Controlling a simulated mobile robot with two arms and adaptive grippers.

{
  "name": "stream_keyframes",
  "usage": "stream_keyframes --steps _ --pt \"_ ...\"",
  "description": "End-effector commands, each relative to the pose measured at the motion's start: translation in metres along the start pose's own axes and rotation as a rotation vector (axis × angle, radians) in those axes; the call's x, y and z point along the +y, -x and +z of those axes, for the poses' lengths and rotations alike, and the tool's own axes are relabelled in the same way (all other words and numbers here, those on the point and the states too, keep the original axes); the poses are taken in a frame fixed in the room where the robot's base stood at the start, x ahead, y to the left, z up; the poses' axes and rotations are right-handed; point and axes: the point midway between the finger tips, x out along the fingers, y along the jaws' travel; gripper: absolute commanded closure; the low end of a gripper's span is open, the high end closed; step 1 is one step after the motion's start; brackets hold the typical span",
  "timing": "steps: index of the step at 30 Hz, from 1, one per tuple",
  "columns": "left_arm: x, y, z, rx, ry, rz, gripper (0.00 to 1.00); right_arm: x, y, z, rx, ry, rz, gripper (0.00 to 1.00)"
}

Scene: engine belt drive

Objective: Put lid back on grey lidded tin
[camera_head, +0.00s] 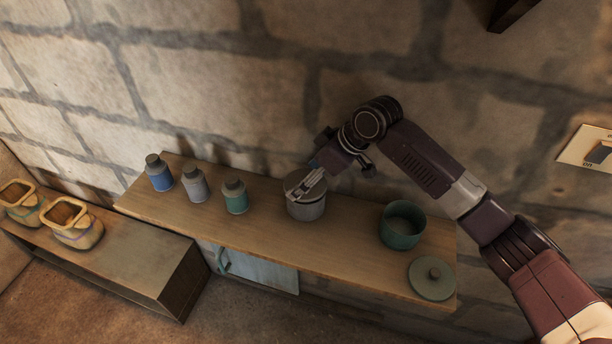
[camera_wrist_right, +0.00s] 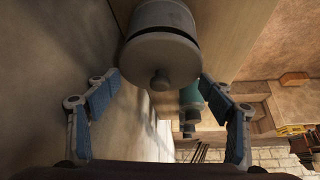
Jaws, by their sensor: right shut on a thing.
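The grey tin (camera_head: 306,209) stands upright on the wooden shelf, below my right gripper (camera_head: 308,183). Its round grey lid (camera_head: 292,180) is at the tin's mouth, partly hidden by the fingers in the head view. In the right wrist view the lid (camera_wrist_right: 160,58), with a small knob, lies over the end of the tin (camera_wrist_right: 163,14). A thin dark line shows between them; I cannot tell if the lid is fully seated. My left gripper is not in view.
An open teal tin (camera_head: 402,231) and its loose lid (camera_head: 432,281) are at the shelf's right end. Blue (camera_head: 160,177), grey (camera_head: 195,187) and teal (camera_head: 235,200) bottles stand left of the grey tin. A stone wall (camera_head: 220,80) rises close behind the shelf (camera_head: 345,235).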

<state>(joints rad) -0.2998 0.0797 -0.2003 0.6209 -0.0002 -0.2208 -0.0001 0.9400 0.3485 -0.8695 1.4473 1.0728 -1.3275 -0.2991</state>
Motion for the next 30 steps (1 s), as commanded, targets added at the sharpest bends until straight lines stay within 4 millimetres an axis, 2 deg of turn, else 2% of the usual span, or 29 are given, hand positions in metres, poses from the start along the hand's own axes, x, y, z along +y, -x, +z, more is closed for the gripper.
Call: stream_keyframes --steps 30 --pt "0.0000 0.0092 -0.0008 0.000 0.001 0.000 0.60 -0.0003 0.0012 0.0010 0.001 0.000 0.000 0.51"
